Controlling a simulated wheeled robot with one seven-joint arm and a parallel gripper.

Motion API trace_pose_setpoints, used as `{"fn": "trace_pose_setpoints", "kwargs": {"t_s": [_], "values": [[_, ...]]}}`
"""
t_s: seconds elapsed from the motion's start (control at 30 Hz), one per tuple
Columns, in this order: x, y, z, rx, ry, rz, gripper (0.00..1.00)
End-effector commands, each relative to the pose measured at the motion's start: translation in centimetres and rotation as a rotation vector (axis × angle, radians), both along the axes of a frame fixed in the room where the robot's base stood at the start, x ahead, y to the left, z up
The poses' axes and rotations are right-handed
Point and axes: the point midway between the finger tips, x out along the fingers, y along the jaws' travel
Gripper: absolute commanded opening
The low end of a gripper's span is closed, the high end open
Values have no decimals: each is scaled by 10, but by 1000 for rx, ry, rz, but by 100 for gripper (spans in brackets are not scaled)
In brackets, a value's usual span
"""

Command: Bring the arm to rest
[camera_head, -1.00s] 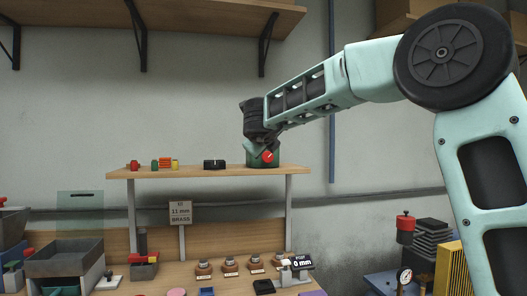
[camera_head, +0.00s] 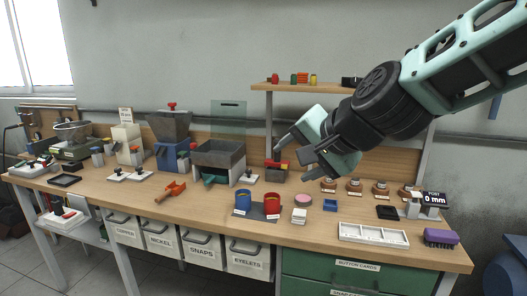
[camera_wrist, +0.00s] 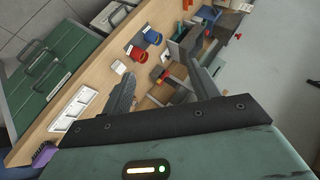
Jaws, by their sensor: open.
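My gripper (camera_head: 299,149) is in the air above the right half of the workbench (camera_head: 205,205), with its fingers pointing left in the head view. The two fingers are spread apart with nothing between them. In the wrist view my gripper (camera_wrist: 165,90) also shows open and empty, with the bench, its cups and its drawers beyond it. My arm comes in from the upper right of the head view.
The small shelf (camera_head: 290,86) carries small coloured items behind my arm. Below are a blue cup (camera_head: 243,200), a red cup (camera_head: 272,206), a white tray (camera_head: 373,235) and a purple brush (camera_head: 441,237). A grey hopper (camera_head: 170,124) stands left. Free air lies above the bench's left half.

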Motion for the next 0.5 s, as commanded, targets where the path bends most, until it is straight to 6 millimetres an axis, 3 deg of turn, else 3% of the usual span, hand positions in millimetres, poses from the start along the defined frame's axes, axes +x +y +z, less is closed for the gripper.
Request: {"fn": "trace_pose_setpoints", "kwargs": {"t_s": [0.03,0.13,0.3,0.4,0.5], "values": [[-32,8,-21,-90,33,124,60],[-93,10,-61,-273,96,371,60],[-188,-20,-116,-565,203,763,60],[-226,-45,-135,-699,254,936,60],[-249,-65,-145,-787,291,1049,60]]}}
